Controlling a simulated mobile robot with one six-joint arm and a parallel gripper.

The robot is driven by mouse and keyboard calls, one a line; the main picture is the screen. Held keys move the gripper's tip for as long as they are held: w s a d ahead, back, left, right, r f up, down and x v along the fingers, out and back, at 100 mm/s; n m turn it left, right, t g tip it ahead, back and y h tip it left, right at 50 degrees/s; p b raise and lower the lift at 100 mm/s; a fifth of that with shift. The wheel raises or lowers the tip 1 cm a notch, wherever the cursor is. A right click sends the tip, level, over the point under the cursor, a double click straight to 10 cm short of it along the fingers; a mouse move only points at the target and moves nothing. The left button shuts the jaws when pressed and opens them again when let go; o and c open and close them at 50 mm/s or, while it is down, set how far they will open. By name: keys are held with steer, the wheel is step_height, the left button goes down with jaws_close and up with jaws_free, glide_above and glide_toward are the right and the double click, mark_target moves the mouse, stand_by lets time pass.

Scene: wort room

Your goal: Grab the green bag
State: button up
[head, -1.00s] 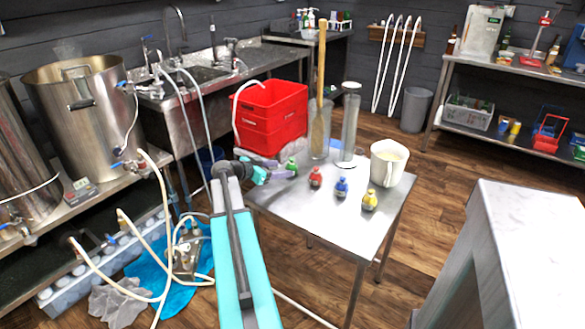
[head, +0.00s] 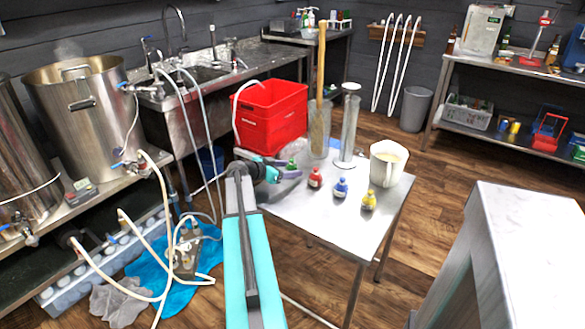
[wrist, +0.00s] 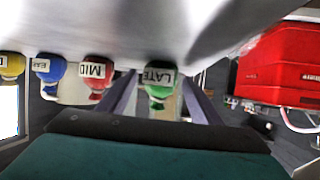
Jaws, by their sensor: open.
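The green bag (wrist: 158,85) has a white label reading LATE. In the wrist view it hangs upside down in the picture, between the two purple fingers of my gripper (wrist: 158,92), with a gap on each side. In the head view the green bag (head: 291,163) is mostly hidden behind my gripper (head: 288,169), at the left edge of the steel table (head: 320,215). My gripper is open around the bag. From these views I cannot tell whether either finger touches it.
A red bag (head: 315,178), blue bag (head: 341,188) and yellow bag (head: 369,200) stand in a row to the right. A glass cylinder (head: 318,130) holding a wooden paddle, another cylinder (head: 347,125) and a white jug (head: 387,165) stand behind. A red crate (head: 270,115) is beyond the table.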

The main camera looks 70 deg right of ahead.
mark_target(290, 161)
steer(key=shift+s+d+f, duration=0.2)
steer(key=shift+d, duration=0.15)
stand_by(0.3)
steer(key=c, duration=1.2)
steer(key=shift+o, duration=0.2)
steer(key=shift+r, duration=0.2)
steer(key=shift+r, duration=0.8)
steer(key=shift+a+r+b, duration=0.2)
steer(key=shift+r+b, duration=0.1)
steer(key=shift+r, duration=0.55)
steer(key=a, duration=0.5)
steer(key=w+a+r+b, duration=0.1)
steer(key=a, duration=0.4)
steer(key=w+a, duration=0.1)
steer(key=a, duration=0.4)
steer(key=shift+w+a+r+b, duration=0.15)
steer(key=shift+a+r+b, duration=0.1)
steer(key=shift+b, duration=0.15)
